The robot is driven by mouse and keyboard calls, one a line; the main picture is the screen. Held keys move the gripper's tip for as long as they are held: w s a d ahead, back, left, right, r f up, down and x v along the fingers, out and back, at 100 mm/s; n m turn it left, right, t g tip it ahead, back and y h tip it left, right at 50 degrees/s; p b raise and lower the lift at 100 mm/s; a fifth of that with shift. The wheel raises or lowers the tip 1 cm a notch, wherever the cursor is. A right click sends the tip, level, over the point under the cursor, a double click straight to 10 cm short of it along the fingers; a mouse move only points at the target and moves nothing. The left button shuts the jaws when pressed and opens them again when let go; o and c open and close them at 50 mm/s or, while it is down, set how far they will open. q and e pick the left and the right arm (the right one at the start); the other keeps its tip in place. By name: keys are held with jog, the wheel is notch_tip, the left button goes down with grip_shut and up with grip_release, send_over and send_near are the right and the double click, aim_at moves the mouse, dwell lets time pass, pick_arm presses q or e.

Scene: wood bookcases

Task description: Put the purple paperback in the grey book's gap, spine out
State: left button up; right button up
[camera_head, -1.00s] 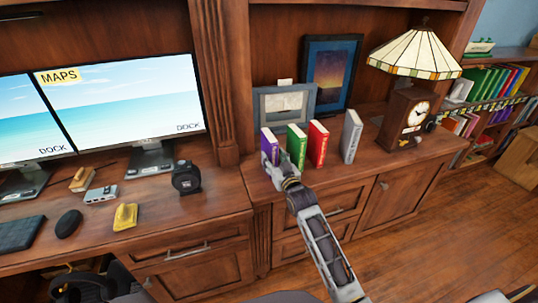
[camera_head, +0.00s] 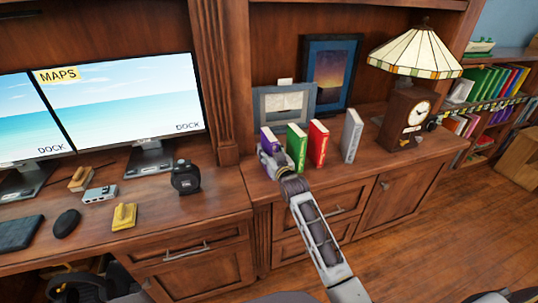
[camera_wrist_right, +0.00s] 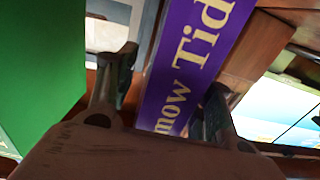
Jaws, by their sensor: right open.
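The purple paperback (camera_head: 268,137) stands upright at the left end of a short row of books on the cabinet top. My right gripper (camera_head: 270,157) is in front of it and hides its lower part. In the right wrist view, its lettered purple spine (camera_wrist_right: 190,62) lies between the two open fingers (camera_wrist_right: 172,78); I cannot tell whether they touch it. The grey book (camera_head: 351,136) stands upright at the right end, with a gap between it and the red book (camera_head: 317,143). My left gripper is not in view.
A green book (camera_head: 296,147) stands close to the right of the purple one; it also fills the left of the right wrist view (camera_wrist_right: 40,70). Framed pictures (camera_head: 284,105) lean behind. A clock lamp (camera_head: 408,118) stands right. The cabinet top in front is clear.

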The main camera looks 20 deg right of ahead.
jog(key=shift+w, duration=0.1)
dwell(0.3)
jog(key=shift+r, duration=0.1)
grip_shut()
